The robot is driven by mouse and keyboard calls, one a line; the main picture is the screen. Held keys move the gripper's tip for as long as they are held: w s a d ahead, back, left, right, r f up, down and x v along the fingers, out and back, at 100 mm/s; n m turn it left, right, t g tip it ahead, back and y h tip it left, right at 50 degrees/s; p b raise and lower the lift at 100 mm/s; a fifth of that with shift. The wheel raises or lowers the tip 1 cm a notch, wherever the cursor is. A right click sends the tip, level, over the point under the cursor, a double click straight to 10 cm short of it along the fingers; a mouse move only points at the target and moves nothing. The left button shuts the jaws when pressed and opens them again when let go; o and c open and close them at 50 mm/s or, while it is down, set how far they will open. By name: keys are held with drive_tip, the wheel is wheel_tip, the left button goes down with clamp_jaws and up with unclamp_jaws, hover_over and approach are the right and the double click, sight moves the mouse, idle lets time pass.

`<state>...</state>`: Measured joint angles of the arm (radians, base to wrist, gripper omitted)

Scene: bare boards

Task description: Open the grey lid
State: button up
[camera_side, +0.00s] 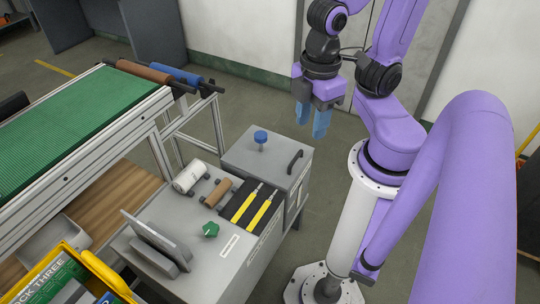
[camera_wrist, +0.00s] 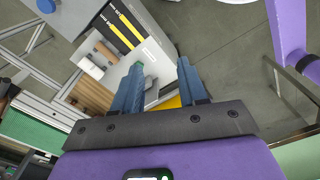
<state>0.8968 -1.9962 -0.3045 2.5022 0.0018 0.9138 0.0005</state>
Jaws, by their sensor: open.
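A grey box (camera_side: 291,187) stands at the right end of the grey workbench. Its flat grey lid (camera_side: 245,161) looks closed, with a black handle (camera_side: 295,160) near its right edge and a blue knob (camera_side: 261,137) standing on top. In the wrist view the blue knob (camera_wrist: 46,5) shows at the upper left edge, on part of the grey top (camera_wrist: 72,18). My gripper (camera_side: 312,121) is open and empty, with blue fingers pointing down. It hangs above and behind the box, to the right of the blue knob, touching nothing. Its fingers (camera_wrist: 160,66) are apart in the wrist view.
On the bench (camera_side: 205,272) lie two yellow-handled tools (camera_side: 253,210), a brown roller (camera_side: 216,193), a white cylinder (camera_side: 189,177), a green knob (camera_side: 210,230) and a tilted grey panel (camera_side: 155,238). A green conveyor (camera_side: 80,115) stands at left. The floor behind the box is clear.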

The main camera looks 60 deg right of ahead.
drive_tip(key=w+d+f+m+g, duration=0.2)
drive_tip(key=w+f+m, duration=0.2)
drive_tip(key=w+m, duration=0.65)
drive_tip(key=w+d+f+m+y, duration=0.1)
drive_tip(key=w+d+f+m, duration=0.3)
drive_tip(key=d, duration=0.2)
drive_tip(key=w+d+f+m+g, duration=0.1)
drive_tip(key=w+d+f+m, duration=0.3)
drive_tip(key=d, duration=0.3)
drive_tip(key=w+d+f+m+y, duration=0.1)
drive_tip(key=w+d+f+m, duration=0.2)
drive_tip(key=d+m, duration=0.25)
drive_tip(key=m+y, duration=0.2)
drive_tip(key=m, duration=0.5)
approach(296, 156)
drive_tip(key=shift+t, duration=0.3)
drive_tip(key=x, duration=0.8)
drive_tip(key=shift+s+d, duration=0.1)
drive_tip(key=shift+s, duration=0.2)
clamp_jaws()
